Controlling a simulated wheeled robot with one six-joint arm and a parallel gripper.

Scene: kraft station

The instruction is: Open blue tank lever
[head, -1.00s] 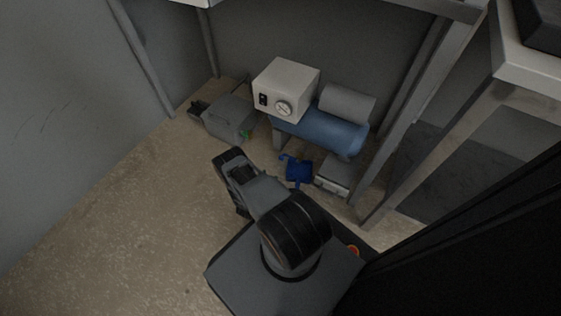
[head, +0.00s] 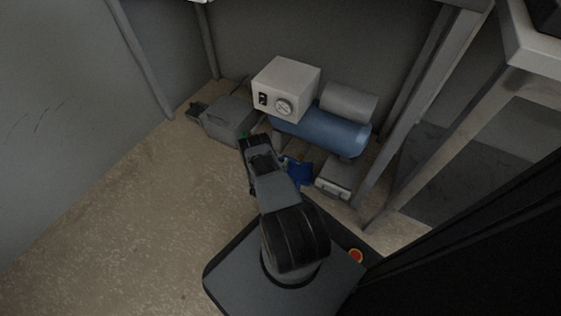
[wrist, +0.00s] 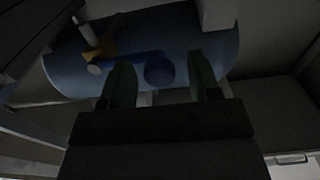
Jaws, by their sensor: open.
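The blue tank (head: 325,128) lies on its side under the table in the head view and fills the top of the wrist view (wrist: 205,35). In the wrist view a yellow valve (wrist: 103,45) sits on the tank's left part. A dark blue lever (wrist: 140,58) runs right from it, past the left finger, towards a round blue part (wrist: 160,70). My gripper (wrist: 161,63) is open, with its green fingers on either side of that round part. I cannot tell if they touch anything. In the head view my gripper (head: 265,150) is low in front of the tank and hides the valve.
A beige box with a dial (head: 285,88) and a grey cylinder (head: 348,103) sit on the tank. A grey case (head: 230,118) stands left, a small grey box (head: 338,178) right, and a blue object (head: 300,172) beside my gripper. Table legs stand right. The left floor is clear.

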